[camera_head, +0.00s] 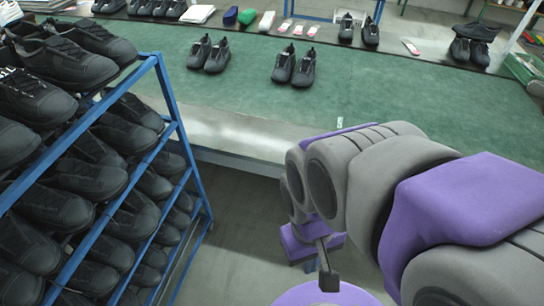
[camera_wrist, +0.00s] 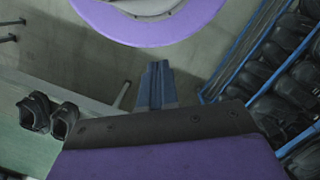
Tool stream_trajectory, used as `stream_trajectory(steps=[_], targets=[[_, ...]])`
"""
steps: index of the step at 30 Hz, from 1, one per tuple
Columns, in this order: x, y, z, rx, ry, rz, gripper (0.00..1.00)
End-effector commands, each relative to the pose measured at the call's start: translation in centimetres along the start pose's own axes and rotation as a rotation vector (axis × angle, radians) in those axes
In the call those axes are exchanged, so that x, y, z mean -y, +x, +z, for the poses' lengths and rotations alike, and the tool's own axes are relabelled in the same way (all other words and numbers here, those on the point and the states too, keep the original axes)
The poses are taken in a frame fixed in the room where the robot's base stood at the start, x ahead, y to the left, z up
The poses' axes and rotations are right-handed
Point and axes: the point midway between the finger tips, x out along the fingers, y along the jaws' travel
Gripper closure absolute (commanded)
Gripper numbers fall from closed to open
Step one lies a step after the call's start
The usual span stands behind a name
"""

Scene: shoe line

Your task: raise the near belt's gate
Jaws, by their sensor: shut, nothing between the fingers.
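The near green belt (camera_head: 400,105) runs across the head view beyond my arm, with a pale front edge. I cannot make out a gate on it in either view. My gripper (camera_head: 328,277) hangs low in front of the belt's front edge, apart from it, over the floor. In the wrist view its narrow fingers (camera_wrist: 156,80) are together and empty. The belt (camera_wrist: 18,145) also shows at the left of the wrist view. My arm hides part of the belt's front edge at the right.
A blue rack (camera_head: 163,82) full of black shoes stands close at the left. Two pairs of black shoes (camera_head: 209,54) (camera_head: 294,66) sit on the belt. More shoes and small items line its far side. Floor (camera_head: 240,235) is clear between rack and gripper.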

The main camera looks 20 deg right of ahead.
Motion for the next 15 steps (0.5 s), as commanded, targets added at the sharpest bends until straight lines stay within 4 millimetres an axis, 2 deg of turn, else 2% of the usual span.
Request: stream_trajectory(steps=[11, 15], targets=[[0.0, 0.0, -0.1, 0.001, 0.002, 0.001, 1.0], [-0.1, -0.5, -1.4, 0.0, 0.039, 0.015, 1.0]])
